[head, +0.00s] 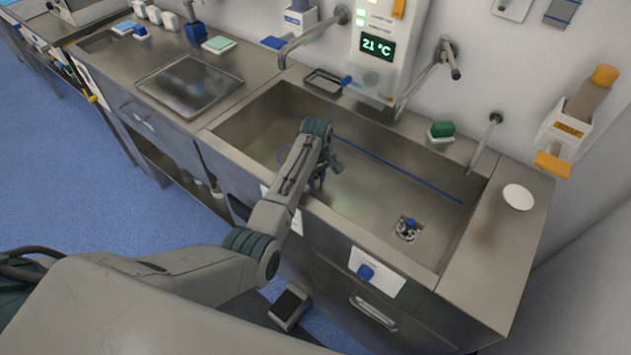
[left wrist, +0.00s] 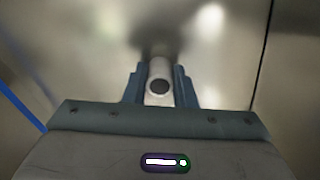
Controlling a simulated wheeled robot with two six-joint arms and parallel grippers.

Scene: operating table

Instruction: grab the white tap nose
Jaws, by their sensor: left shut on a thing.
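My left gripper (head: 324,176) is over the front left part of the steel sink (head: 380,195), just inside its front edge. In the left wrist view its two dark fingers (left wrist: 158,88) are closed on a short white cylinder with a dark round opening, which looks like the white tap nose (left wrist: 158,70). The opening faces the camera. The nose does not show clearly in the head view, where the gripper and arm hide it. My right gripper is in neither view.
Three metal taps stand behind the sink: left (head: 312,40), middle (head: 425,78) and right (head: 487,140). A drain with a blue piece (head: 408,226) is in the basin. A white disc (head: 517,197) lies on the right counter. A steel tray (head: 190,85) is on the left counter.

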